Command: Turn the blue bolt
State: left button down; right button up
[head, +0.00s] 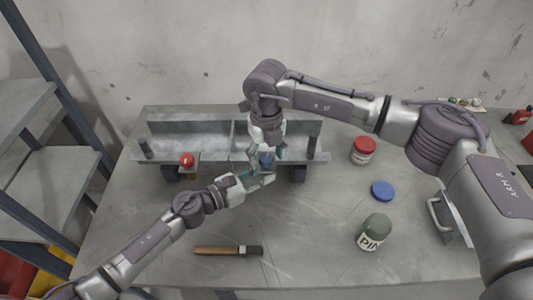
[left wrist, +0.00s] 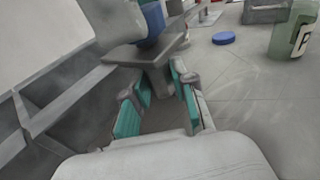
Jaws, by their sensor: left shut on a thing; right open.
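The blue bolt (head: 267,161) stands at the front of the grey metal trough (head: 190,128), partly hidden by my right gripper. In the left wrist view, a blue part (left wrist: 152,20) shows above a flat grey plate (left wrist: 135,55) with a grey stem (left wrist: 158,80) under it. My left gripper (head: 266,178) is just in front of and below the bolt. Its teal pads, in the left wrist view (left wrist: 164,90), are on either side of the grey stem, shut on it. My right gripper (head: 266,152) points down at the blue bolt, open; whether it touches the bolt is unclear.
A red knob (head: 186,160) sits on a bracket at the trough's left. A red-lidded jar (head: 362,151), a blue lid (head: 382,191) and a paint jar (head: 374,232) stand at right. Table between brush and paint jar is clear.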

aim_at(266, 157)
notch_tip(266, 157, up, 12)
dwell(0.4)
dwell(0.4)
notch_tip(266, 157, down, 12)
jog(key=n, duration=2.4)
jog(key=c, duration=1.2)
jog(key=shift+o, duration=0.2)
